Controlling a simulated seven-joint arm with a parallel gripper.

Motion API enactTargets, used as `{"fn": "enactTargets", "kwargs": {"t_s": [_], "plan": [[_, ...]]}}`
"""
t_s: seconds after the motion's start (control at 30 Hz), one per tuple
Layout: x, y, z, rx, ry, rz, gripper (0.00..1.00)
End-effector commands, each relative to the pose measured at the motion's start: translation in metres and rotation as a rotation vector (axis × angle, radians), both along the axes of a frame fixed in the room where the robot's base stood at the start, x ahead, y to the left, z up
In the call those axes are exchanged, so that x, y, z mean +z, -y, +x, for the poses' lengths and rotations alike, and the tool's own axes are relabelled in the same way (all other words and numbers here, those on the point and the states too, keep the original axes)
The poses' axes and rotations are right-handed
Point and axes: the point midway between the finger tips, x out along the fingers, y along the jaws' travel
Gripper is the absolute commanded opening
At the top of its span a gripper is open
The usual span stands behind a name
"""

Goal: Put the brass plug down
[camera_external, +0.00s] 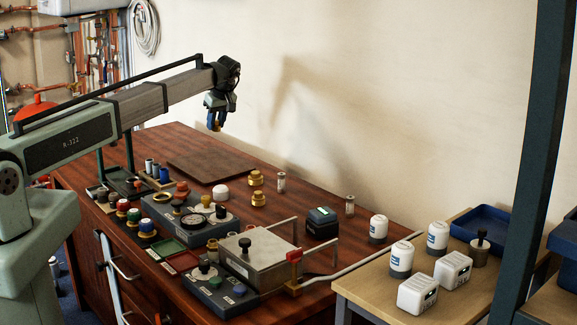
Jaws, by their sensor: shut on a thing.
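My gripper (215,122) hangs with its blue fingers pointing down, high above the far part of the brown wooden bench. It is shut on the brass plug (217,128), of which only a small golden bit shows at the fingertips. The plug is held well clear of the bench. Two other brass fittings stand on the bench to the right of and below the gripper in the picture, one farther back (256,178) and one nearer (259,199).
A dark flat board (215,165) lies bare at the back of the bench. Grey control boxes (200,232), several coloured knobs and a metal box (257,262) with rods crowd the front. Small cylinders (281,182) stand near the wall. A side table (375,297) holds white containers.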

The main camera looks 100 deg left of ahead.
Motion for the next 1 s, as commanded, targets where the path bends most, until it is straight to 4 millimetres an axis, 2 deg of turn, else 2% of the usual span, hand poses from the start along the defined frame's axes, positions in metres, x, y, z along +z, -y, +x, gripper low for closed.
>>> {"fn": "enactTargets", "kwargs": {"t_s": [0.17,0.5,0.73,1.0], "plan": [[-0.006,0.002,0.0,0.039,0.01,0.007,0.01],[-0.055,0.002,0.0,0.041,0.009,0.007,0.01],[-0.072,0.002,0.0,0.039,0.011,0.008,0.01],[-0.101,0.002,0.0,0.038,0.01,0.008,0.01]]}}
